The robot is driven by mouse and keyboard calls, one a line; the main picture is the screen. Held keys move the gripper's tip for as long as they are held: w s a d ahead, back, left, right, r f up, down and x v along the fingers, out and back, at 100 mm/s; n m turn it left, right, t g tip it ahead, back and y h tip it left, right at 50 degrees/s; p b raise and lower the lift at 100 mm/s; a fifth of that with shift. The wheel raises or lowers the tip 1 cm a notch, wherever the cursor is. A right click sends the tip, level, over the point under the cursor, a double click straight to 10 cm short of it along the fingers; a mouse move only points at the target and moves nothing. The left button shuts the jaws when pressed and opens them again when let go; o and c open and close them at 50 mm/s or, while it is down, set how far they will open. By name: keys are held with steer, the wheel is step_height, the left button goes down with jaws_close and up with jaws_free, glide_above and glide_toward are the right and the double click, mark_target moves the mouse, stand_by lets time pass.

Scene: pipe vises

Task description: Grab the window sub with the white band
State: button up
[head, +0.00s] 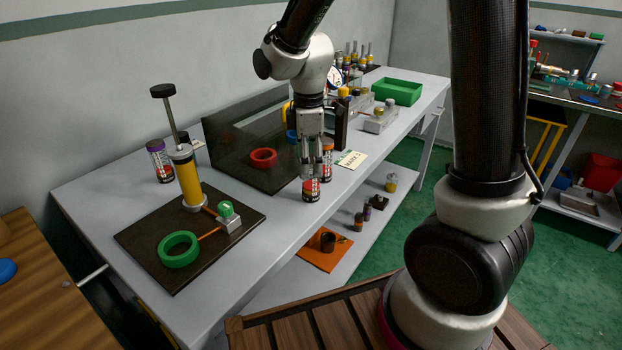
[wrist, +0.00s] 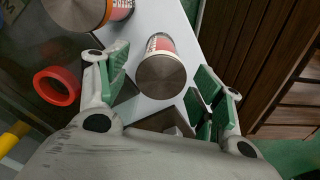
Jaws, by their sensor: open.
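A short can-shaped sub (head: 311,190) with a red, white and black label stands upright near the front edge of the grey bench. In the wrist view the same sub (wrist: 160,72) shows a dark grey round top and a pale rim. My gripper (head: 312,168) is open, pointing down just above it. In the wrist view the sub lies between the two green-padded fingers, with nothing gripped. A similar sub with an orange band (head: 327,160) stands just behind; it also shows in the wrist view (wrist: 75,12). A purple-banded one (head: 159,160) stands at the left.
A red ring (head: 263,158) lies on a dark panel base behind my gripper. A dark mat (head: 150,240) at the left holds a yellow pump and a green ring (head: 178,249). A green tray (head: 398,91) and a label card (head: 351,159) are further right.

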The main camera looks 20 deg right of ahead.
mark_target(311, 174)
steer(key=f, duration=0.4)
steer(key=shift+d+f, duration=0.3)
steer(key=shift+c, duration=0.4)
steer(key=c, duration=1.4)
